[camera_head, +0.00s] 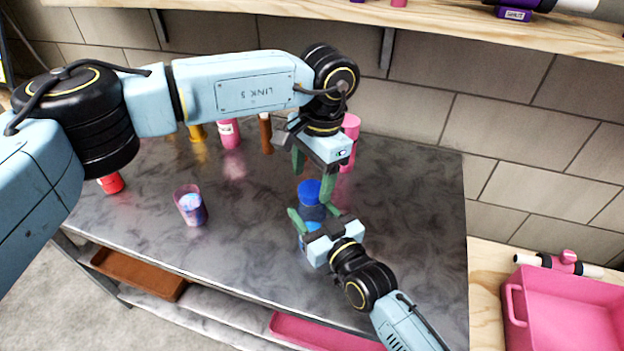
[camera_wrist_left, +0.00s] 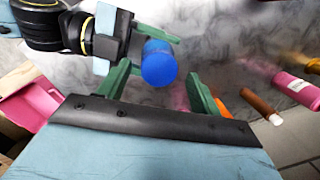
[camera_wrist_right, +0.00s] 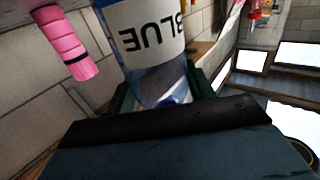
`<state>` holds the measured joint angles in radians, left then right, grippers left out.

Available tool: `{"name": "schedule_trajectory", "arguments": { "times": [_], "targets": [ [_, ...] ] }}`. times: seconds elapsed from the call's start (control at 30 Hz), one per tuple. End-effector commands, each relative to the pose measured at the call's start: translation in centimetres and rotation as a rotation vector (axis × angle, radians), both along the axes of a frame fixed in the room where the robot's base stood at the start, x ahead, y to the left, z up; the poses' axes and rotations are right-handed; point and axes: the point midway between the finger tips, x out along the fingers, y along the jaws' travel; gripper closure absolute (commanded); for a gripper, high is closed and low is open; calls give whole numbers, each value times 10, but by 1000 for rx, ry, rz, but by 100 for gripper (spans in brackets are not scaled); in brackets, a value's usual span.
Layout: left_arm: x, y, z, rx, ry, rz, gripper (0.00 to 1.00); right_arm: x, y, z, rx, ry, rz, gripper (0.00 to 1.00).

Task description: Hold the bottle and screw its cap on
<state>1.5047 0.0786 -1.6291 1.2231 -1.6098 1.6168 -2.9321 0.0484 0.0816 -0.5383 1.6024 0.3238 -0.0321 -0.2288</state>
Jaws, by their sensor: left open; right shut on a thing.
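A clear bottle with blue contents (camera_head: 311,212) stands near the middle of the table, topped by a blue cap (camera_head: 309,190). Its white label (camera_wrist_right: 152,32) reads BLUE, upside down in the right wrist view. My right gripper (camera_head: 316,220) is shut around the bottle's body. My left gripper (camera_head: 313,178) is open above and beside the cap, its fingers pointing down. In the left wrist view the cap (camera_wrist_left: 158,65) shows between the spread fingers, apart from them. Whether the cap is threaded tight cannot be told.
A purple-pink cup (camera_head: 189,205) and a red item (camera_head: 111,183) stand on the table's left. Pink (camera_head: 229,134), brown (camera_head: 265,133) and yellow (camera_head: 197,132) containers line the back. A pink bin (camera_head: 565,312) stands at right. The table's right part is clear.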

Motion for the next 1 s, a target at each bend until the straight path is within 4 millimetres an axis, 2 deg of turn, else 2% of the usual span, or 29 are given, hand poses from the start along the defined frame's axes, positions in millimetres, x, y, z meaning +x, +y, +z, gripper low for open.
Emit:
{"name": "schedule_trajectory", "arguments": {
  "times": [0.1, 0.2, 0.43, 0.5, 0.63, 0.77, 1.0],
  "targets": [
    [1, 0, 18, -1, -4, 1, 35, 0, 0, -1, -1, 2, 0, 100],
    [1, 0, 27, 0, -2, 1, 35, 0, 0, -1, -1, 2, 0, 100],
    [0, 0, 28, 0, -2, 1, 35, 0, 0, -1, -1, 1, 0, 100],
    [0, 0, 27, 0, -2, 4, 39, 0, 0, -1, -1, 1, 0, 100],
    [0, 0, 28, 2, -8, 58, 39, 0, 0, -1, -1, 2, 0, 100],
    [0, 0, 28, 4, -26, 211, 39, 0, 0, -1, -1, 1, 0, 100],
    [-1, 0, 31, 13, -76, 652, 39, 0, 0, -1, -1, 1, 0, 100]
  ]
}}
